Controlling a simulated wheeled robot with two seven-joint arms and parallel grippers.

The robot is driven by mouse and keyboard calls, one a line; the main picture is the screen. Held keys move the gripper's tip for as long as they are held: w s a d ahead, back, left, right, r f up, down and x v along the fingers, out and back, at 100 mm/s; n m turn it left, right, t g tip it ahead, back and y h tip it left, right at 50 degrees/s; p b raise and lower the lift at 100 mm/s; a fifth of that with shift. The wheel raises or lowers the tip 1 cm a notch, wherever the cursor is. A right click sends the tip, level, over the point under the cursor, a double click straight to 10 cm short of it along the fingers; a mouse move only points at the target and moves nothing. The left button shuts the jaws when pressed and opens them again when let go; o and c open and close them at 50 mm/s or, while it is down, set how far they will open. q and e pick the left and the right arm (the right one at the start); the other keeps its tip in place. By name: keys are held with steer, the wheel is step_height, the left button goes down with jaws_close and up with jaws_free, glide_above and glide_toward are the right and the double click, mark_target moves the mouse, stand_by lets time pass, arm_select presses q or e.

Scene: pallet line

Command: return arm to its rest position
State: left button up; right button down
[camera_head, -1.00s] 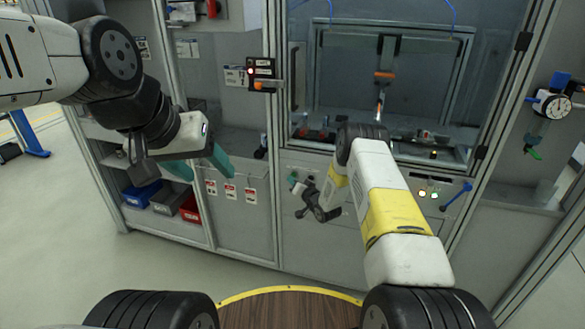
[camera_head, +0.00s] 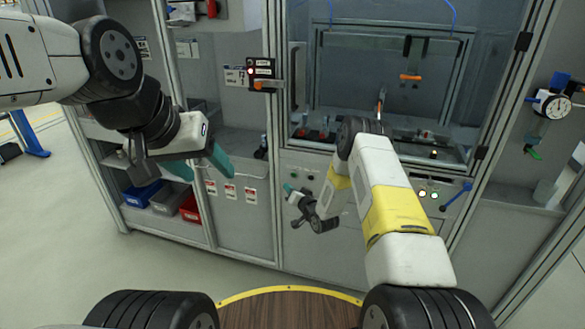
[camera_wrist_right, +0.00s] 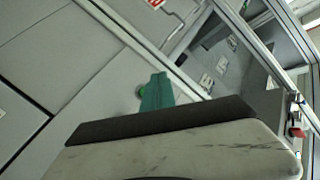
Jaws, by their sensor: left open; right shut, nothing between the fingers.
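My right arm (camera_head: 385,195), white with yellow bands, reaches forward in the head view, in front of the machine cabinet. Its gripper (camera_head: 289,188) is small there, with teal fingers near the cabinet's lower front, shut and empty. In the right wrist view the teal fingers (camera_wrist_right: 157,92) show together against grey cabinet panels, with nothing held. My left gripper (camera_head: 203,165) hangs at the left in the head view, its teal fingers spread apart and empty, in front of the shelf unit.
The machine cabinet (camera_head: 300,230) has a glazed window, lit buttons (camera_head: 428,194) and a blue lever (camera_head: 456,196). Blue (camera_head: 143,193) and red (camera_head: 190,208) bins sit on the left shelf. A dial gauge (camera_head: 552,104) hangs at right. Floor at lower left is clear.

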steer(key=s+d+r+n+g+h, duration=0.15)
steer(key=d+r, duration=0.25)
steer(key=r, duration=0.8)
steer(key=d+r+g+h, duration=0.1)
steer(key=d+r+h, duration=0.3)
steer(key=r, duration=0.9)
steer(key=s+d+r+g, duration=0.2)
steer(key=s+d+r, duration=0.3)
steer(key=s+r, duration=0.7)
steer(key=s+r+n+g, duration=0.1)
steer(key=s+g, duration=0.3)
steer(key=s, duration=2.7)
steer(key=shift+s+d+r, duration=0.3)
steer(key=shift+d+r, duration=0.15)
